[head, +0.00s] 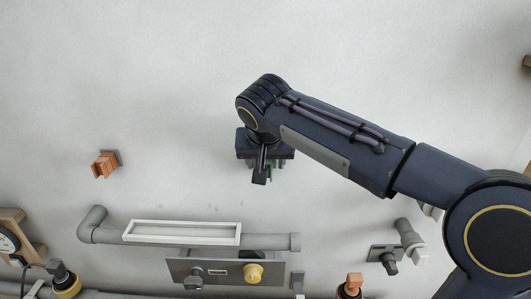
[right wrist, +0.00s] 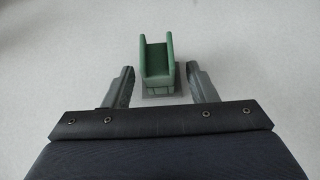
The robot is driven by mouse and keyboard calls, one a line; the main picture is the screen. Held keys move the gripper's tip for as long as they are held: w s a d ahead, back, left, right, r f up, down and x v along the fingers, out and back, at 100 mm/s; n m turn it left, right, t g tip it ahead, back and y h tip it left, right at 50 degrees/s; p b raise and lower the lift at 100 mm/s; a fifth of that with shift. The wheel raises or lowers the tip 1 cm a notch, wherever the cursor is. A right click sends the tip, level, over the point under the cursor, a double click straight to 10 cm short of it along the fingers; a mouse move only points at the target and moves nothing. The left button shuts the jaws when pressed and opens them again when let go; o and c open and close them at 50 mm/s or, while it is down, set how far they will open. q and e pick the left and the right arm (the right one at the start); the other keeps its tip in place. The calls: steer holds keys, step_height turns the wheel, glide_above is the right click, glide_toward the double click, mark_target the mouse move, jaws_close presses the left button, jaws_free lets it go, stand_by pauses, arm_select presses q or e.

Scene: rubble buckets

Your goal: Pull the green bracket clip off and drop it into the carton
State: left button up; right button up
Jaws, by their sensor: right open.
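The green bracket clip (right wrist: 157,66) shows in the right wrist view as a U-shaped channel on a small grey plate against the pale wall. My right gripper (right wrist: 160,78) is open, with one finger on each side of the clip and a visible gap to both. I cannot make out a carton for certain. My left gripper is not in view.
An orange clip (head: 104,165) is on the wall at left. Below are a grey pipe (head: 270,241), a white rectangular frame (head: 182,222) and a metal panel (head: 222,271) with a yellow knob (head: 253,273). A second orange part (head: 351,285) is at lower right. The upper wall is clear.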

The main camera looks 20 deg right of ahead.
steer(key=shift+f, duration=0.1)
jaws_close()
stand_by(0.5)
steer(key=shift+s, duration=0.1)
steer(key=shift+s+a, duration=0.1)
steer(key=shift+s, duration=0.05)
steer(key=shift+s+a+b, duration=0.15)
steer(key=shift+s+b, duration=0.2)
steer(key=shift+s, duration=0.35)
steer(key=shift+s, duration=0.1)
steer(key=shift+s+a+b, duration=0.15)
steer(key=shift+s+b, duration=0.15)
steer(key=shift+s, duration=0.1)
